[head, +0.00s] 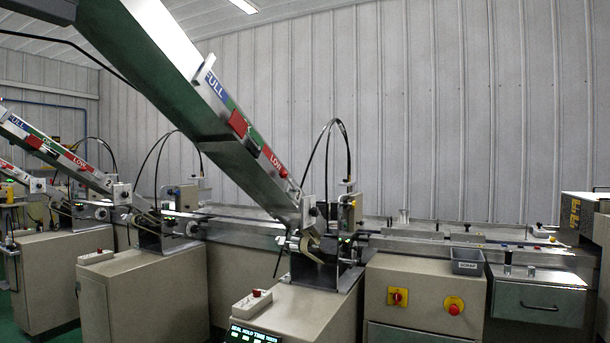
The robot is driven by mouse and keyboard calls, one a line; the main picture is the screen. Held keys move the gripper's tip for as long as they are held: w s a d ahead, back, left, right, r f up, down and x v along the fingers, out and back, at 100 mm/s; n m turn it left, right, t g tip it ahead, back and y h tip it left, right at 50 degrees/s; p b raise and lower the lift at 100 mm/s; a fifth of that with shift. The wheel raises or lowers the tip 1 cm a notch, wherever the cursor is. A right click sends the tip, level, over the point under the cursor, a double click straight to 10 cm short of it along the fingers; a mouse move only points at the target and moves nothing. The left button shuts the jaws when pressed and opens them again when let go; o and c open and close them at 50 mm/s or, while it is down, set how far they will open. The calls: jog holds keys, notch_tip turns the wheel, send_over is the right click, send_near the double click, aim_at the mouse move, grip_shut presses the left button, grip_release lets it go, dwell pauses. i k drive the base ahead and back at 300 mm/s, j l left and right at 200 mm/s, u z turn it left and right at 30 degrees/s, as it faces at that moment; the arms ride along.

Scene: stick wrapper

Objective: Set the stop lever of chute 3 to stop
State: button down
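The nearest chute (165,75) slopes down from the top left to a feeder unit (325,245) at mid-picture. It is likely chute 3, since the chutes behind seem marked 1 and 2; I cannot read a number on it. Its side has a FULL, OK and LOW strip (246,125) with a red block (238,124) and a dark block. Small metal knobs and levers (288,241) sit at the chute's lower end. Which one is the stop lever, and its setting, is too small to tell. My gripper is not in view.
A control box (252,302) with a red button sits on the cabinet before the feeder, above a lit display (255,334). A grey SCRAP bin (467,262) stands to the right. A cabinet (425,290) below carries a red-yellow switch (398,297) and a red stop button (454,306).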

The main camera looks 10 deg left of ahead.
aim_at(283, 174)
jog(key=i+l, duration=0.2)
jog(key=i, duration=0.15)
jog(key=i+l, duration=0.15)
jog(key=i, duration=0.25)
jog(key=i+l, duration=0.2)
jog(key=i, duration=0.15)
